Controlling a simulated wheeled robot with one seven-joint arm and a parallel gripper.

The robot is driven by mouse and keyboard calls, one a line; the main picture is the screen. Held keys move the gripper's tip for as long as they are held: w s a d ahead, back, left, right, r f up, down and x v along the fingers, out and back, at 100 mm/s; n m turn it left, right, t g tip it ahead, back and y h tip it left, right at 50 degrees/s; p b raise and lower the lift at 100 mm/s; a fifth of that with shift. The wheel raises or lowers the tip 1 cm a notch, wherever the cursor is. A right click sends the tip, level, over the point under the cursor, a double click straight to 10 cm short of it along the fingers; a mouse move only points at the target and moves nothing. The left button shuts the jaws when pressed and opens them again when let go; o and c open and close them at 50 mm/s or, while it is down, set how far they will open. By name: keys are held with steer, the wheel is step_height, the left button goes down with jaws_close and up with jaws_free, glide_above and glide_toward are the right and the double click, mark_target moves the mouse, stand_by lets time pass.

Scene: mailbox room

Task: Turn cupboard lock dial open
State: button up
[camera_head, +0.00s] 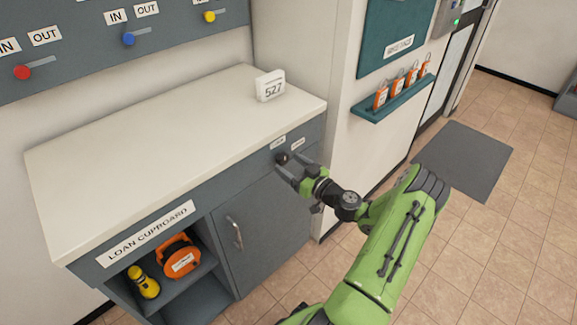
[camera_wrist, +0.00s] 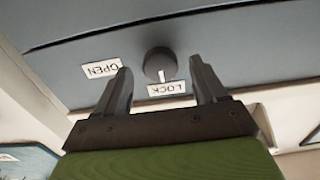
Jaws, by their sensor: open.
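The dark round lock dial (camera_head: 283,157) sits on the grey front of the loan cupboard (camera_head: 272,220), below two small white labels. In the wrist view the dial (camera_wrist: 158,62) has a white pointer mark directed at the LOCK label (camera_wrist: 167,89). The OPEN label (camera_wrist: 101,69) lies to the left of the dial there. My gripper (camera_head: 290,166) is open, with its fingers reaching toward the cupboard front. In the wrist view one finger is on each side of the dial, with visible gaps; I cannot tell how far the tips reach along it.
A cupboard door with a handle (camera_head: 234,232) is below the dial. A 527 sign (camera_head: 270,86) stands on the white countertop (camera_head: 170,130). An open shelf holds an orange reel (camera_head: 180,257) and a yellow torch (camera_head: 143,282). Orange padlocks (camera_head: 397,86) line a wall ledge.

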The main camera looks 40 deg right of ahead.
steer(key=shift+w, duration=0.8)
steer(key=shift+c, duration=0.5)
steer(key=c, duration=0.9)
steer(key=shift+c, duration=0.3)
